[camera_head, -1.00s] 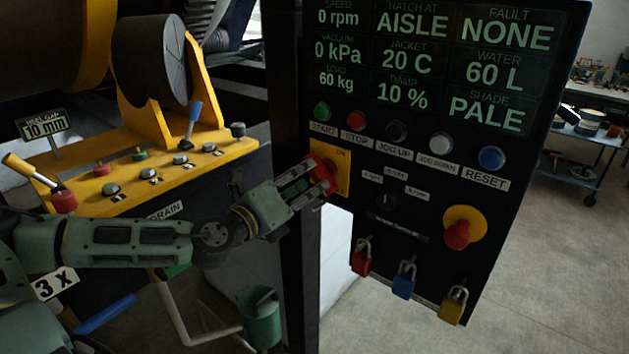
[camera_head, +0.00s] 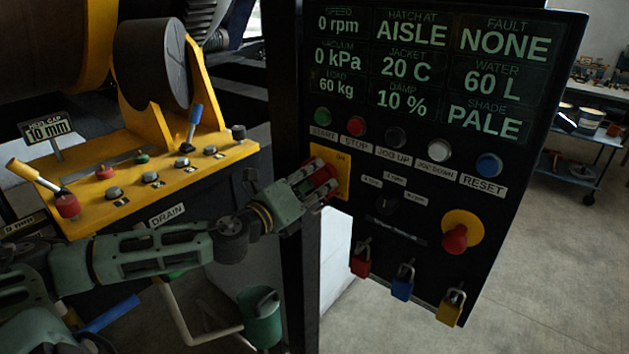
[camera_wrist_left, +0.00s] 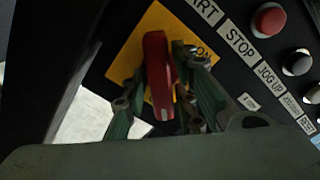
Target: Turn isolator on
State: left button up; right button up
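The isolator is a red handle (camera_wrist_left: 158,70) on a yellow plate (camera_head: 343,170) at the left edge of the black control panel. The word ON is on the plate's upper right corner. My left gripper (camera_head: 322,180) reaches the handle from the left. In the left wrist view its fingers (camera_wrist_left: 160,82) lie on either side of the handle and appear closed on it. The handle sits slanted relative to the plate. The lower part of the plate is largely hidden by the fingers. My right gripper is not in view.
The panel has a row of buttons, START (camera_head: 323,117) to RESET (camera_head: 489,165), a red stop knob on yellow (camera_head: 457,236), and red (camera_head: 361,260), blue (camera_head: 402,283) and yellow (camera_head: 450,305) padlocks below. A yellow lever console (camera_head: 130,185) stands left, above my forearm.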

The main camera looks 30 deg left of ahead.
pick_arm(q)
grip_shut()
